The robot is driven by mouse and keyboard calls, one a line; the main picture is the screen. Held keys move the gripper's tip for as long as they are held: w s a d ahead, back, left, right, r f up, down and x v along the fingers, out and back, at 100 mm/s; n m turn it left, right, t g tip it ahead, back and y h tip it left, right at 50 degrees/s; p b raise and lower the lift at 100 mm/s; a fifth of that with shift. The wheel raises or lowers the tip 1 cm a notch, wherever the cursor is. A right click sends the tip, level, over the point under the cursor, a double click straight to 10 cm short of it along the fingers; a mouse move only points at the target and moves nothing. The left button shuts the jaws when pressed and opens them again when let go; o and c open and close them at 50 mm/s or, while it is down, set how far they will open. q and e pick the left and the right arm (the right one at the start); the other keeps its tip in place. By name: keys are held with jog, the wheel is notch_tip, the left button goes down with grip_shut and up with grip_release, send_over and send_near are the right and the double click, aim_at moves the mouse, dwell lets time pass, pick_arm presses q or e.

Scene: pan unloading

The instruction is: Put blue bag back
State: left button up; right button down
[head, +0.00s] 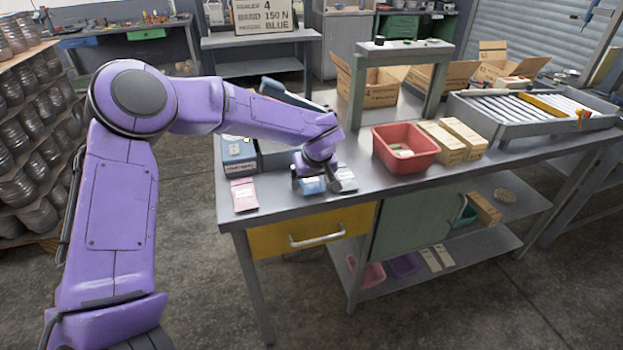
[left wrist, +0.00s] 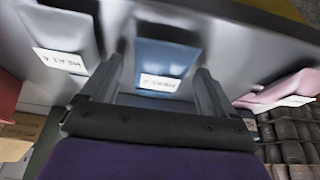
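A blue bag (head: 313,187) with a white label lies on the workbench. It also shows in the left wrist view (left wrist: 166,58), framed between the fingertips. My left gripper (head: 316,181) is low over the bench at this bag, fingers spread to either side of it. In the left wrist view the gripper (left wrist: 162,78) is open, and I cannot tell whether the fingers touch the bag. A pink bag (head: 244,195) lies to the left and a pale grey bag (head: 347,183) to the right. My right gripper is not in view.
A blue box (head: 238,152) stands behind the pink bag. A red bin (head: 405,148) and cardboard boxes (head: 463,139) stand to the right, with a roller tray (head: 470,112) beyond. A yellow drawer (head: 312,233) is under the bench top. A sign (head: 278,16) stands at the back.

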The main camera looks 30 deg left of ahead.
pick_arm(q)
jog(key=v, duration=1.2)
jog(key=shift+r, duration=0.2)
